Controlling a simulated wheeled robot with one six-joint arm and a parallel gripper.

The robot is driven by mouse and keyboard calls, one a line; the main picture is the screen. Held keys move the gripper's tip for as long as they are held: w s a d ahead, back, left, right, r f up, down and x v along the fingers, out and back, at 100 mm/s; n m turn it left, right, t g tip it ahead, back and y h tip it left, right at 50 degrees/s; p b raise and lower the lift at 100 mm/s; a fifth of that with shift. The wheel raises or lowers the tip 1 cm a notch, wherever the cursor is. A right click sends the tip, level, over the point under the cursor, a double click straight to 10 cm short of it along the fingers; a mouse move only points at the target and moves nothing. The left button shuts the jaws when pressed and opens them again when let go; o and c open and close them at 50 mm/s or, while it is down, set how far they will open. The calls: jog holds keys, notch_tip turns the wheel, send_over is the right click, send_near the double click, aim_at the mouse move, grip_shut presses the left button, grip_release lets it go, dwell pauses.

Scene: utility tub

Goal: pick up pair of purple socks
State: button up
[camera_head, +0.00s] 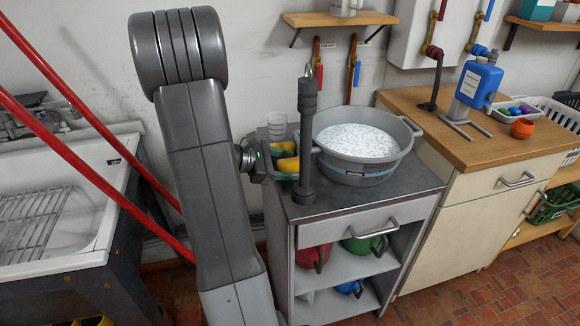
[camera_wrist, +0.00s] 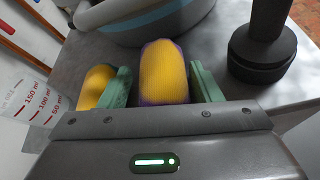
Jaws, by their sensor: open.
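In the wrist view, a rounded, ribbed yellow bundle with purple edges (camera_wrist: 165,72) lies on the grey counter between the two green fingers of my gripper (camera_wrist: 163,80). It is mostly yellow; purple shows only along its sides and lower edge. My gripper is open around it, with a finger on each side; I cannot tell whether either finger touches it. A second yellow thing (camera_wrist: 96,86) lies just outside the left finger. In the head view, my gripper (camera_head: 277,160) reaches the counter's left end, where yellow shapes (camera_head: 287,164) are partly hidden.
A grey basin (camera_head: 366,173) of speckled white contents stands close behind. A dark upright post with a wide base (camera_head: 305,140) stands close on the right. A clear measuring cup (camera_wrist: 32,98) is on the left. The counter's front (camera_head: 385,195) is bare.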

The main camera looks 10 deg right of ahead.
aim_at(286, 159)
jog(key=c, duration=0.6)
jog(key=shift+r, duration=0.1)
jog(key=shift+r, duration=0.6)
notch_tip(286, 159, up, 2)
jog(key=shift+r+p, duration=0.2)
jog(key=shift+p, duration=0.25)
jog(key=a, duration=0.6)
jog(key=s+a, duration=0.1)
jog(key=a, duration=0.5)
jog(key=s+a, duration=0.1)
jog(key=a, duration=0.5)
jog(key=shift+f+p, duration=0.1)
jog(key=shift+p, duration=0.25)
